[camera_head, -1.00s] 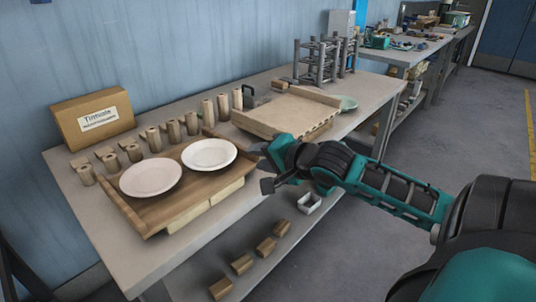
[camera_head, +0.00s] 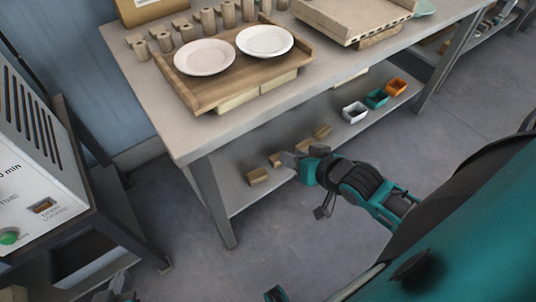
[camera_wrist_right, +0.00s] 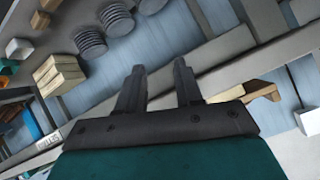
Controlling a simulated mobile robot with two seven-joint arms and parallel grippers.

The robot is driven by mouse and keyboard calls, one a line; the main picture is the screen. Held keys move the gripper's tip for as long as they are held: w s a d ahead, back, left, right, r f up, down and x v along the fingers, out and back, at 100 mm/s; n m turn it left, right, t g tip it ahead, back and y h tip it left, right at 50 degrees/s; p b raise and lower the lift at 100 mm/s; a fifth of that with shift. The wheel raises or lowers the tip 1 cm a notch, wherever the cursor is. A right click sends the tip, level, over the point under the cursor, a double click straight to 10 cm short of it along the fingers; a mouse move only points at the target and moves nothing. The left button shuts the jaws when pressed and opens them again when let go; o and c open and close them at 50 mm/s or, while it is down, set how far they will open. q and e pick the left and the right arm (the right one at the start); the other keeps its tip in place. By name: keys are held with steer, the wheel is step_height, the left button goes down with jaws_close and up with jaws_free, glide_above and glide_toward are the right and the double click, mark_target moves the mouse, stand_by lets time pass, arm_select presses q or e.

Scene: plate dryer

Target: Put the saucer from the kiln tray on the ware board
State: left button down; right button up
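Two white round plates, one left (camera_head: 204,57) and one right (camera_head: 264,41), lie flat side by side on a brown wooden board with raised ends (camera_head: 205,97) on the table. A pale beige tray or slab (camera_head: 345,22) sits to their right. The edge of a green dish (camera_head: 425,8) shows behind it. I cannot tell which is the kiln tray or ware board. My right gripper (camera_head: 311,184) is open and empty, in front of and below the table edge; its parted fingers show in the right wrist view (camera_wrist_right: 157,88). My left gripper (camera_head: 118,291) is partly cut off at the bottom.
Wooden cylinders (camera_head: 208,20) line the back of the board. The lower shelf has wooden blocks (camera_head: 257,177) and white (camera_head: 354,112), teal (camera_head: 376,98) and orange (camera_head: 396,87) bins. A machine with a green button (camera_head: 10,237) stands left. Floor (camera_head: 300,255) before the table is clear.

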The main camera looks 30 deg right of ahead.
steer(key=s+a+f+n, duration=0.2)
steer(key=a+n, duration=0.1)
steer(key=a, duration=0.2)
steer(key=s+a+f+n+y, duration=0.1)
steer(key=s+a+f+n, duration=0.1)
steer(key=a, duration=0.3)
steer(key=shift+a+f+n, duration=0.2)
steer(key=shift+f+n, duration=0.2)
steer(key=shift+n, duration=0.1)
steer(key=shift+s, duration=0.1)
steer(key=r+p, duration=0.2)
steer(key=p, duration=0.1)
steer(key=shift+s+d+r+g, duration=0.2)
steer(key=shift+d+r+g, duration=0.1)
steer(key=shift+d, duration=0.05)
